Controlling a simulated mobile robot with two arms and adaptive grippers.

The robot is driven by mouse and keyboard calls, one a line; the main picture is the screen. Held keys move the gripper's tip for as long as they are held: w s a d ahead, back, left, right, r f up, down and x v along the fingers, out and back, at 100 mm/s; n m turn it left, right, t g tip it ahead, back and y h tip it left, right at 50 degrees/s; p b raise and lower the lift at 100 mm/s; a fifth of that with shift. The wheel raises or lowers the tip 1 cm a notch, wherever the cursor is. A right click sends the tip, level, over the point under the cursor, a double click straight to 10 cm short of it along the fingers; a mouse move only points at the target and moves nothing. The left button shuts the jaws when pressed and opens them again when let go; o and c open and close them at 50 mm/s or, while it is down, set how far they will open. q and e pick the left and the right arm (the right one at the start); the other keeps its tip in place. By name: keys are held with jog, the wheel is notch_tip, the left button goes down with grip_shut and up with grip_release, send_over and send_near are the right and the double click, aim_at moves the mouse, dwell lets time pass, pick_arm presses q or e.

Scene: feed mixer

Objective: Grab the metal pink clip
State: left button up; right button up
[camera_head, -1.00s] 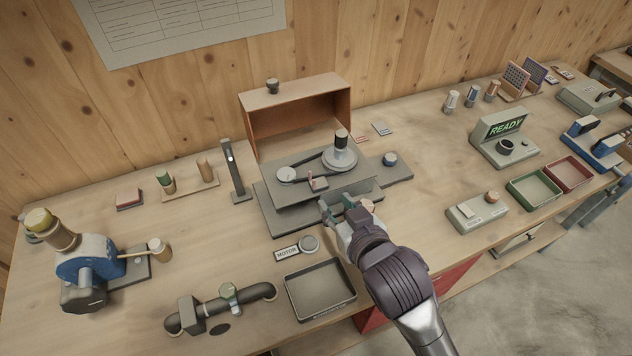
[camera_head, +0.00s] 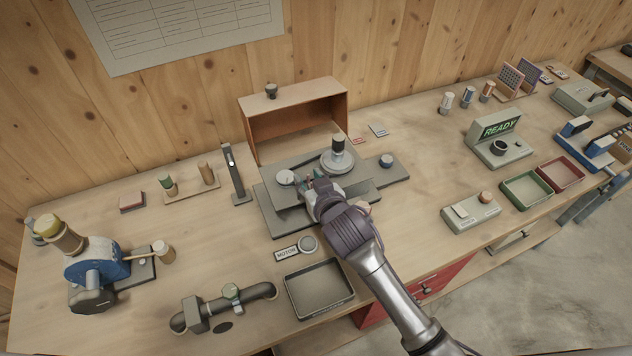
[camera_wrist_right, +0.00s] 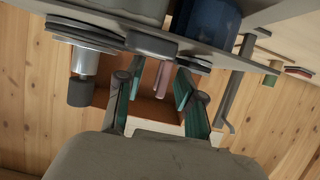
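The pink metal clip (camera_wrist_right: 162,80) shows in the right wrist view as a small upright pink piece between my fingers. My right gripper (camera_wrist_right: 160,72) is open, with one green-padded finger on each side of the clip and visible gaps between. In the head view my right gripper (camera_head: 307,182) is at the front of the grey machine plate (camera_head: 285,217), beside the belt drive. There the clip is mostly or wholly hidden by the gripper. My left gripper is not in view.
A round dial (camera_head: 285,177) and a pulley with a black-topped post (camera_head: 338,158) stand close to the gripper. An open wooden box (camera_head: 295,104) stands behind.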

jog(key=shift+w+a+f, duration=0.2)
jog(key=shift+w, duration=0.2)
jog(key=shift+s, duration=0.1)
grip_shut()
jog(key=shift+d, duration=0.1)
